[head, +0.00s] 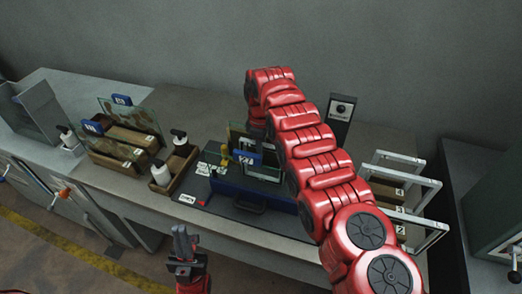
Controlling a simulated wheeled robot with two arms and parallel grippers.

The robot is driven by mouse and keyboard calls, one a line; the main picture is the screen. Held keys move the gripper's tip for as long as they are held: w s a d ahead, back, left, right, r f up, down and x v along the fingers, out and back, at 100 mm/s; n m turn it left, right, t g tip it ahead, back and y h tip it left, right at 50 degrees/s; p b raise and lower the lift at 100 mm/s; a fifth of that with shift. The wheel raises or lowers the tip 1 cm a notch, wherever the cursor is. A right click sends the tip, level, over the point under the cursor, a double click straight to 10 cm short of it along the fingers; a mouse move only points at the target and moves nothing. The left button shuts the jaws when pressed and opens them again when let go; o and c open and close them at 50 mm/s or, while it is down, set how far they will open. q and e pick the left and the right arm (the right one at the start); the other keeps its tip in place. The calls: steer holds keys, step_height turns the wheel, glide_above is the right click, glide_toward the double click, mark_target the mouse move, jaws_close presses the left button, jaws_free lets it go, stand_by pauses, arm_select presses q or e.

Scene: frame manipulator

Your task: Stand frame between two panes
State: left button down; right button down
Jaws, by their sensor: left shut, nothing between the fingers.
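In the head view, a black base with a blue front wall (262,191) stands at the middle of the bench. A greenish glass pane (235,135) stands upright in it. A white-edged frame (264,173) shows low in it, beside a blue tag marked 2 (242,157). My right arm passes in front and hides part of this. My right gripper (259,132) is dark and points down at the base; its fingers are mostly hidden, and I cannot tell whether it holds anything. My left gripper (183,243) is shut and empty, in front of the bench.
At the left, glass panes (119,148) with blue tags stand in wooden holders. White bottles (160,172) sit in a wooden tray beside them. At the right, several white frames (428,232) stand in a numbered rack. A dark upright panel (340,112) stands at the back.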

steer(key=shift+f+b, duration=0.3)
steer(key=shift+b, duration=0.2)
steer(key=c, duration=0.7)
jaws_free()
steer(key=shift+c, duration=0.2)
steer(key=shift+r, duration=0.15)
step_height(320, 180, up, 3)
steer(key=shift+f+b, duration=0.2)
steer(key=shift+b, duration=0.55)
step_height(320, 180, up, 15)
steer(key=p, duration=1.4)
steer(key=shift+f, duration=0.2)
